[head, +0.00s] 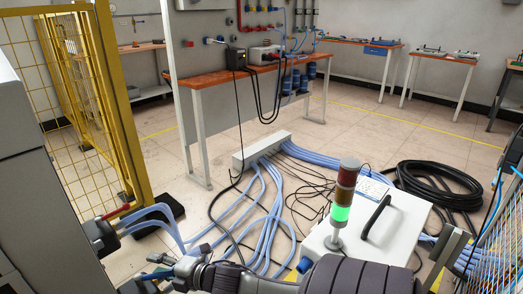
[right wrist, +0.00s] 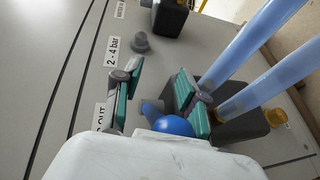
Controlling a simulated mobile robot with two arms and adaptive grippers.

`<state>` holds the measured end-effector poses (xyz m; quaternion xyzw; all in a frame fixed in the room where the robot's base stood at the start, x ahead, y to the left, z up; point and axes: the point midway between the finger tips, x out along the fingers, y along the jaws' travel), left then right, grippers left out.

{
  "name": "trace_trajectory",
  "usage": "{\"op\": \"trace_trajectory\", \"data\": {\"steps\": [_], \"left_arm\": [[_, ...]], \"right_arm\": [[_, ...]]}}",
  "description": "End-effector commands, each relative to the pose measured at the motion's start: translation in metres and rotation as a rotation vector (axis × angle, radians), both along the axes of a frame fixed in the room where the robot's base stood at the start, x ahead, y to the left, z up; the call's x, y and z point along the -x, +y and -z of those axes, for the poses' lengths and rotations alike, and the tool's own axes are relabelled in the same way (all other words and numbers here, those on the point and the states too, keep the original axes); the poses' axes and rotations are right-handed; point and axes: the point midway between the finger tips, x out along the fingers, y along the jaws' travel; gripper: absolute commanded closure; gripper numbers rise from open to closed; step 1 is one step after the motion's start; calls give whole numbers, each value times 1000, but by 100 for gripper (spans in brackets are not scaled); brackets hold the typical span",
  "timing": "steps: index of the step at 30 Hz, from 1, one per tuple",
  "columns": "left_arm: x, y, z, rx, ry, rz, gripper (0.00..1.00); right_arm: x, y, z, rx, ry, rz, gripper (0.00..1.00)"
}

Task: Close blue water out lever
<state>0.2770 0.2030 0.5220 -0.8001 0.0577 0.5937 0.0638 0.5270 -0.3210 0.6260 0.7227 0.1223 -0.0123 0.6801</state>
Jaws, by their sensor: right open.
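The blue lever (right wrist: 172,124) shows at the lower middle of the right wrist view, with a rounded blue end. Its base is partly hidden by my gripper's white body. My right gripper (right wrist: 158,88) is open, with teal finger pads on either side of the lever; I cannot tell whether they touch it. A label ending in "OUT" (right wrist: 101,115) is partly covered by the left finger. In the head view my right gripper (head: 153,272) is at the bottom left, beside the grey cabinet (head: 25,165); the lever cannot be clearly told there. My left gripper is not in view.
Two blue hoses (right wrist: 250,50) run close to the right finger. A "2 - 4 bar" label (right wrist: 112,50) and grey knob (right wrist: 140,43) are above. A red lever (head: 115,212), yellow fence (head: 125,110) and white box (head: 395,240) with a green-lit signal tower (head: 342,205) stand nearby.

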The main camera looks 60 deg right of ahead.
Motion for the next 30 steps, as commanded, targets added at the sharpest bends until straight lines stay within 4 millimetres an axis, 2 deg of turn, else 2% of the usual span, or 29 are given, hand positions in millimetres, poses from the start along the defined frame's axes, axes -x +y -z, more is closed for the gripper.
{"op": "trace_trajectory", "data": {"steps": [1, 11, 27, 30], "left_arm": [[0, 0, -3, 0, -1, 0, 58], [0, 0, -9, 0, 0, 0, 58], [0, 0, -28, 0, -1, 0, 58], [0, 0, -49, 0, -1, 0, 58]], "right_arm": [[4, 3, -6, -5, -8, -4, 60], [37, -4, -11, -3, -6, 0, 60], [135, -20, -29, -2, -2, 1, 60], [134, -33, -17, -56, 58, 58, 60]]}}
